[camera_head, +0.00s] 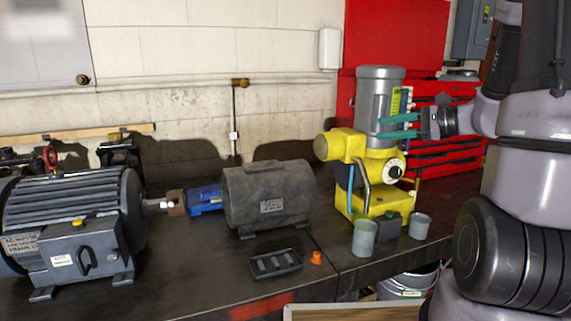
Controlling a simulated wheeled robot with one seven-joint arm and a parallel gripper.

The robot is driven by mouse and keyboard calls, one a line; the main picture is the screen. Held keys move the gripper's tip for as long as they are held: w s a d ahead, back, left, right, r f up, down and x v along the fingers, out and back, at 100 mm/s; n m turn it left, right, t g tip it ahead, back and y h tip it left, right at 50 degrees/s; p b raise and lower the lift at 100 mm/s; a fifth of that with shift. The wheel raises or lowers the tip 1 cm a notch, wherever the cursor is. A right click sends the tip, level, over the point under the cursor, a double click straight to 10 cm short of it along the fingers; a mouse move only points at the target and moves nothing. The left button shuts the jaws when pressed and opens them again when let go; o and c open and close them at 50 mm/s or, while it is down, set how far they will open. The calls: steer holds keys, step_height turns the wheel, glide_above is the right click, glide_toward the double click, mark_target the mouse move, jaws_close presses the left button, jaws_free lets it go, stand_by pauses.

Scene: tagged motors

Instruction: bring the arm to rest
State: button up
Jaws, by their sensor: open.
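My gripper (382,128) is at the right of the view, with its two teal fingers pointing left. The fingers are apart and nothing shows between them. They overlap the right side of the grey upright motor (378,90) on top of the yellow machine (368,175). I cannot tell whether they touch it. My arm comes in from the right edge and hides part of the right side.
A grey motor (268,195) and a large dark motor (90,215) stand on the dark bench. A black tray (275,263), an orange part (316,258) and two grey cups (363,240) (419,227) sit near the front. A red tool cabinet (450,155) stands behind.

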steer(key=s+a+r+n+g+h, duration=0.25)
steer(key=s+n+h, duration=0.2)
steer(key=s, duration=0.35)
steer(key=s+a+r+n+g+h, duration=0.1)
steer(key=s+a+n+g+h, duration=0.15)
steer(key=s+n, duration=0.4)
steer(key=s+d+r+n+t+h, duration=0.1)
steer(key=s+d+r+t+h, duration=0.1)
steer(key=s+r+t+h, duration=0.1)
steer(key=shift+s+r+t+h, duration=0.35)
steer(key=shift+r+t, duration=0.25)
steer(key=shift+r, duration=0.35)
steer(key=shift+d, duration=0.1)
